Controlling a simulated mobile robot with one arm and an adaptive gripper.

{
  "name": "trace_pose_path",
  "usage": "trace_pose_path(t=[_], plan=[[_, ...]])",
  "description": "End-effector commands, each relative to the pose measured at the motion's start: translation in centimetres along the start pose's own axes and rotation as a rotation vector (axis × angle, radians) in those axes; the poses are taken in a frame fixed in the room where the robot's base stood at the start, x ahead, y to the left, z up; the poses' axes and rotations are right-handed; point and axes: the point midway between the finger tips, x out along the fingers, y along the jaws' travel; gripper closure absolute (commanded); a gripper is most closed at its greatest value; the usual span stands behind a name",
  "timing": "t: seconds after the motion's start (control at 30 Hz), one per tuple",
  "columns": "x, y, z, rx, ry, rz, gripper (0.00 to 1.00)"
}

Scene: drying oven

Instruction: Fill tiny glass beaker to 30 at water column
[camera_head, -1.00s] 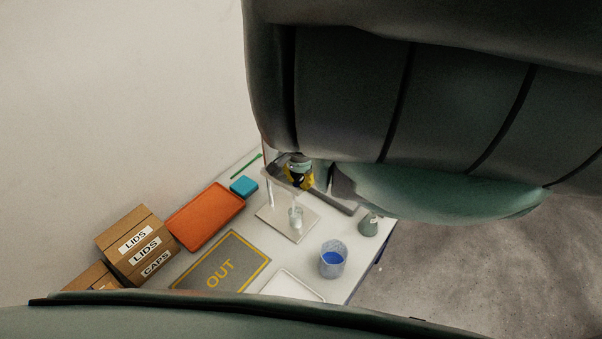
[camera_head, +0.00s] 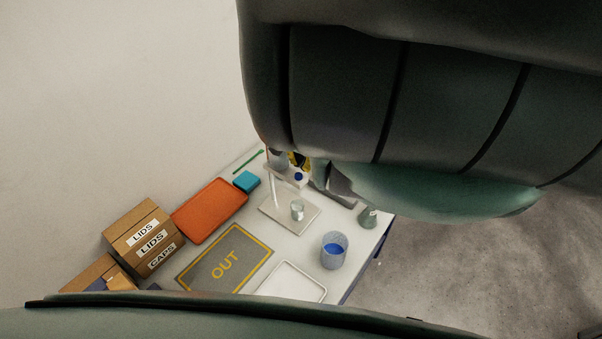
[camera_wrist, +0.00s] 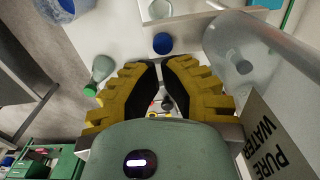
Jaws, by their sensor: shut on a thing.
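A small clear glass beaker (camera_head: 297,210) stands on the pale base plate (camera_head: 275,217) of the water column stand. Part of the beaker (camera_wrist: 156,10) shows at the top of the wrist view. I cannot read its level. The clear water column (camera_wrist: 228,48), labelled PURE WATER, is at the right of the wrist view. A round blue knob (camera_head: 298,176) sits above the beaker; it also shows in the wrist view (camera_wrist: 162,43), just beyond my fingertips. My gripper (camera_wrist: 160,66) has its yellow fingers shut close together; what they hold is hidden. In the head view my arm covers most of it.
A blue-filled clear container (camera_head: 334,253) and a green-grey flask (camera_head: 368,217) stand right of the stand. An OUT mat (camera_head: 205,272), white tray (camera_head: 318,278), orange tray (camera_head: 210,209), blue box (camera_head: 246,181) and cardboard boxes (camera_head: 143,237) lie in front and left.

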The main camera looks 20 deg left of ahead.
Motion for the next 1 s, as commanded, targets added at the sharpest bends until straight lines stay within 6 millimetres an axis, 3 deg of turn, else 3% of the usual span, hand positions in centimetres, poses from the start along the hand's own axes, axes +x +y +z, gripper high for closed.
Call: trace_pose_path(t=[0.03, 0.5, 1.0], plan=[[-1.8, 0.0, 0.2, -0.002, -0.004, 0.003, 1.00], [-8.9, -0.1, 0.3, -0.006, -0.006, 0.005, 1.00], [-9.5, -0.2, 0.3, -0.006, -0.006, 0.004, 1.00]])
